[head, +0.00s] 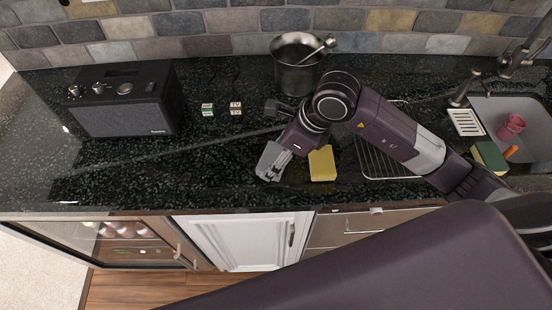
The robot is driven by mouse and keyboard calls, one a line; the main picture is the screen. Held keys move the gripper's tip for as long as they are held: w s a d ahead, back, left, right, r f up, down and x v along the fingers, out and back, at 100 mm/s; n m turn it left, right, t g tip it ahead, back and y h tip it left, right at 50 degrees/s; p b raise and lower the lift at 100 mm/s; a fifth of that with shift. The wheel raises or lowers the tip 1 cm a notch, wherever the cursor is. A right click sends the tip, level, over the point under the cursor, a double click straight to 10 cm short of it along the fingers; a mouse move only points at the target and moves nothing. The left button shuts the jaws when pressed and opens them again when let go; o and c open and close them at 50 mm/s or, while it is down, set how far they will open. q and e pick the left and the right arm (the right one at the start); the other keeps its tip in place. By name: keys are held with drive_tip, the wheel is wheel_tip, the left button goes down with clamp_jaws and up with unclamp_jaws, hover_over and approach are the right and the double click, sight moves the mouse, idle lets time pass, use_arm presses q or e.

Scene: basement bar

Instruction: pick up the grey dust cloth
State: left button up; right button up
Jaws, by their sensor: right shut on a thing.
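The grey dust cloth (268,157) is at the front middle of the dark stone counter, in the head view. My right gripper (273,172) reaches down to it from the right, and its fingers are shut on the cloth. The fingers cover part of the cloth. I cannot tell whether the cloth still touches the counter. My left gripper is not in view.
A yellow cloth or sponge (321,164) lies just right of my right gripper. A metal pot (298,75), two small boxes (236,108) and a black speaker (122,102) stand behind and left. A wire rack (372,160) and sink (535,112) are right. The counter's front left is clear.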

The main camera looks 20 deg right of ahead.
wheel_tip(320, 180, up, 18)
drive_tip(key=b, duration=0.2)
drive_tip(key=shift+r, duration=0.15)
